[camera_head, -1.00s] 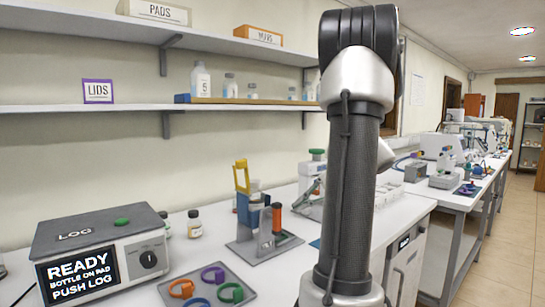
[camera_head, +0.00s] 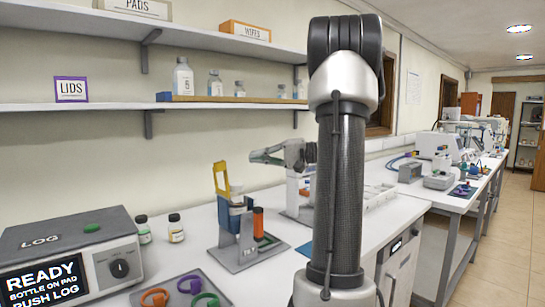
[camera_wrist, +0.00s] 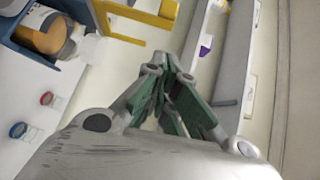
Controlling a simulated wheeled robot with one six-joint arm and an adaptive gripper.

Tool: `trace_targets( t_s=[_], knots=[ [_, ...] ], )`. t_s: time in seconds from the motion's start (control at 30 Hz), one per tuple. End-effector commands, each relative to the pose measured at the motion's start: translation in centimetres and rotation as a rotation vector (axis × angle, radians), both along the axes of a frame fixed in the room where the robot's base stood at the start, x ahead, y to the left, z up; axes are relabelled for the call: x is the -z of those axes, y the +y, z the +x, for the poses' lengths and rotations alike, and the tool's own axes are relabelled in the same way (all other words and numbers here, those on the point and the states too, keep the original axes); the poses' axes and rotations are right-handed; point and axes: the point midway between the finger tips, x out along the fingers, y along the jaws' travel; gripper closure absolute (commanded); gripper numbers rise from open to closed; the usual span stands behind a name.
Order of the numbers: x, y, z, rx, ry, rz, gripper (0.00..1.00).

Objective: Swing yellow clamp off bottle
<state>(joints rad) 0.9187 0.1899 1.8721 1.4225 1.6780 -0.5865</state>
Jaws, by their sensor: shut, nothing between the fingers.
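The yellow clamp (camera_head: 221,179) stands up above the blue holder (camera_head: 230,221) on a grey stand, apart from my gripper. It also shows at the top of the wrist view (camera_wrist: 138,22). The bottle (camera_wrist: 40,38) sits in the blue holder (camera_wrist: 62,70), partly cut off by the frame edge; in the head view only its pale top shows. My gripper (camera_head: 258,155) is in the air to the right of the clamp and a little higher, pointing left. In the wrist view its green-padded fingers (camera_wrist: 165,95) are together and empty.
An orange tube (camera_head: 258,222) stands at the stand's right side. Two small vials (camera_head: 176,228) and the LOG box (camera_head: 65,255) are to the left. A tray with coloured clips (camera_head: 190,293) lies in front. A shelf (camera_head: 100,105) runs above the bench.

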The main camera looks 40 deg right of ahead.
Motion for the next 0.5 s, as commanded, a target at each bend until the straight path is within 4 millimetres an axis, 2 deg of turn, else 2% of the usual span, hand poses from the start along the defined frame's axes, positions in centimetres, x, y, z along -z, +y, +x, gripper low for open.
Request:
trace_targets(
  t_s=[0.13,0.3,0.5],
  knots=[
    [0.2,2.4,2.1,-0.004,0.000,0.000,1.00],
    [0.5,4.8,1.9,-0.001,0.000,0.000,1.00],
    [0.7,6.0,1.9,0.000,0.001,0.000,1.00]
  ],
)
